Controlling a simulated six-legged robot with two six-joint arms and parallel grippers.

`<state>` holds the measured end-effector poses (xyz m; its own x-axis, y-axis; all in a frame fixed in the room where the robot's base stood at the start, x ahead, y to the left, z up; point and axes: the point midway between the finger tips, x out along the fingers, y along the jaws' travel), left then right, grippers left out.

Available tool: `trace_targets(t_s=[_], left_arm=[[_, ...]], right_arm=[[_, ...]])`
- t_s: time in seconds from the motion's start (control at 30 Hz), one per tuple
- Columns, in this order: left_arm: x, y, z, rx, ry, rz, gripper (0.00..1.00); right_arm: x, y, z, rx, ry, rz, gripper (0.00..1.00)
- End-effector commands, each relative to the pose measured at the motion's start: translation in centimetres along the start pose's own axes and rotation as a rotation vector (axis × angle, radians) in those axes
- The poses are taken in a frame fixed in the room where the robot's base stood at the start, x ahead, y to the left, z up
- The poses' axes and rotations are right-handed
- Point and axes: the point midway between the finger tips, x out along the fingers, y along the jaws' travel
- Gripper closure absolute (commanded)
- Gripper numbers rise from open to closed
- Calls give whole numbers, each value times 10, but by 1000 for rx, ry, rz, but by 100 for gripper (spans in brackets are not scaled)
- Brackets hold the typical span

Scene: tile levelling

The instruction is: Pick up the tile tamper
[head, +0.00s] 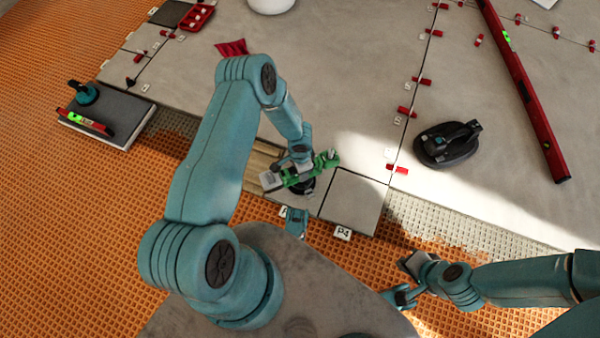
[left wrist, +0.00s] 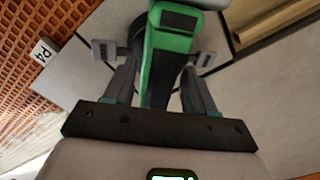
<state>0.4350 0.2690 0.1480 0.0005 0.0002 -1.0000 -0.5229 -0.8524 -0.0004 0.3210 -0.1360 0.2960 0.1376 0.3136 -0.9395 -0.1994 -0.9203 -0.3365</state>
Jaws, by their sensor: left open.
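The tile tamper (head: 326,161) is a green and black power tool with a dark round base, by the gap in the tiles in the head view. In the left wrist view its green body (left wrist: 172,45) lies between my fingers. My left gripper (head: 300,160) is over the tamper and partly hides it. In the left wrist view my left gripper (left wrist: 152,56) is open, one finger on each side of the body. Firm contact cannot be told. My right gripper (head: 402,280) is low at the right, apart from the tamper, with its fingers spread and nothing between them.
A grey tile (head: 353,203) lies right of the tamper, with a P4 label (head: 342,233) in front. A black suction lifter (head: 447,145) and long red level (head: 523,88) lie at the right. A grey tile stack (head: 122,105) sits on the orange mat (head: 75,230) at left.

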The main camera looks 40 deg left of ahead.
Motion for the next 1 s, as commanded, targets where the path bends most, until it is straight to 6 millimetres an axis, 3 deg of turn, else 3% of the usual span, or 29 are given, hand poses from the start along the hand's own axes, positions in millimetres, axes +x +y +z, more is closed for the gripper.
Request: trace_targets(t_s=[0.73, 0.9, 1.0], left_arm=[[4, 0, 0, 0, 0, 0, 45], [4, 0, 0, 0, 0, 0, 100], [3, -1, -1, 0, 1, -1, 100]], right_arm=[[7, 2, 1, 0, -1, 0, 100], [7, 2, 1, 0, -1, 0, 100], [7, 2, 1, 0, 0, 0, 100]])
